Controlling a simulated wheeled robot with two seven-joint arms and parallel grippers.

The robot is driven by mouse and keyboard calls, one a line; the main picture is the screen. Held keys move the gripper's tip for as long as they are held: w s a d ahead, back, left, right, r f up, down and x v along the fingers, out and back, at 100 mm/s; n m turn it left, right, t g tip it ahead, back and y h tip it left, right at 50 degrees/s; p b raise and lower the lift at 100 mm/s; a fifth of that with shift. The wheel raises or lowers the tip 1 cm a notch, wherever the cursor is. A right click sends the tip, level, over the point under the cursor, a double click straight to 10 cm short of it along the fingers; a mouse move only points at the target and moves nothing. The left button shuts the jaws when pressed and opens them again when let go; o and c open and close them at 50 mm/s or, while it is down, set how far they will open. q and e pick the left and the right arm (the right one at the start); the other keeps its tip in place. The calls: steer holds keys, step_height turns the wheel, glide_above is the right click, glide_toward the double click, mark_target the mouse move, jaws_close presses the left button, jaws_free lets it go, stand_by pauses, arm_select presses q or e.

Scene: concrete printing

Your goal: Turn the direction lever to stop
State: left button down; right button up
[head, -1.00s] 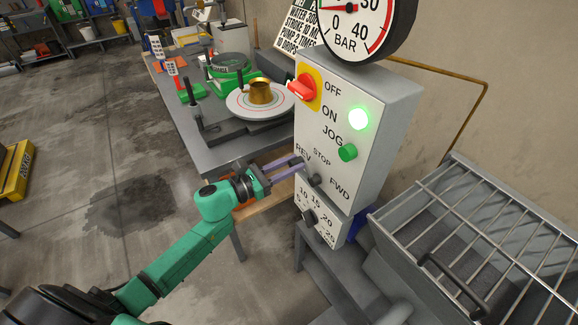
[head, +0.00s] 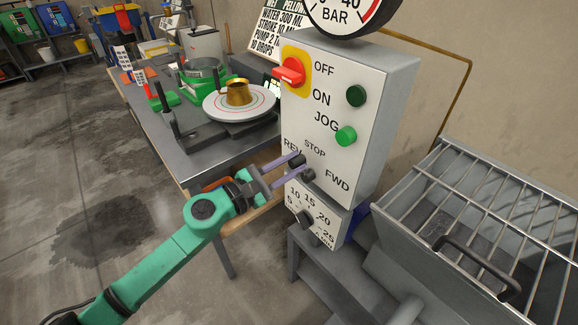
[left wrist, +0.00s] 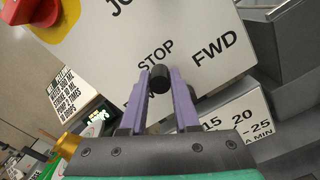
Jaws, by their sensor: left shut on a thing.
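The direction lever (head: 298,161) is a short black lever on the white front of the control box, among the words REV, STOP and FWD. Its dark end is just below STOP, and it also shows in the left wrist view (left wrist: 159,79) directly under that word. My left gripper (head: 301,165) reaches in from the left with its two purple fingers on either side of the lever. It is shut on the lever, and its fingers partly cover REV in the left wrist view (left wrist: 160,88). My right gripper is in no view.
The green lamp (head: 356,96) is dark. A red switch (head: 289,72), green JOG button (head: 346,136) and numbered dial (head: 305,217) share the panel. A grey table (head: 186,160) stands behind to the left; a barred hopper (head: 450,205) stands to the right.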

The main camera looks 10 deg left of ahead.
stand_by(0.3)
arm_select(q)
steer(key=c, duration=0.7)
jaws_free()
steer(key=shift+o, duration=0.2)
steer(key=shift+s+a+f+b, duration=0.25)
steer(key=shift+s+a+b, duration=0.05)
steer(key=shift+s+b, duration=0.1)
arm_select(e)
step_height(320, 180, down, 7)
steer(key=b, duration=0.6)
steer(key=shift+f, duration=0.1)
arm_select(q)
steer(key=v, duration=1.3)
steer(key=shift+s+r, duration=0.25)
steer(key=shift+a, duration=0.1)
